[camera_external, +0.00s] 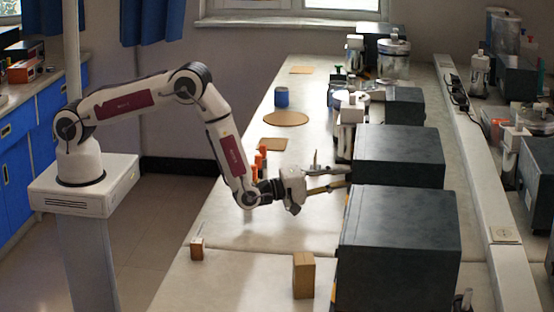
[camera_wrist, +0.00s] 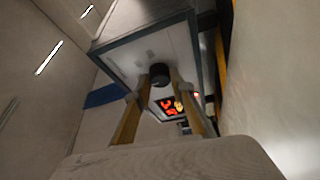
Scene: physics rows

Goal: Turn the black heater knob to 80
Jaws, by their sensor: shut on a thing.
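The black heater knob (camera_wrist: 159,72) is a dark round knob on the pale front panel of a box-shaped heater (camera_wrist: 190,42). My gripper (camera_wrist: 160,82) has its two tan fingers on either side of the knob and is shut on it. A display (camera_wrist: 172,106) with glowing red and orange digits is beside the knob, partly behind the right finger; I cannot read its value surely. In the external view my gripper (camera_external: 347,178) reaches right to the front of a dark grey heater box (camera_external: 400,150); the knob is hidden there.
Another large dark box (camera_external: 398,245) stands close on the near side of my gripper. A brown block (camera_external: 303,275) and a small block (camera_external: 197,248) stand on the bench. Orange-capped items (camera_external: 260,160) and glassware stand farther back. The bench's left middle is clear.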

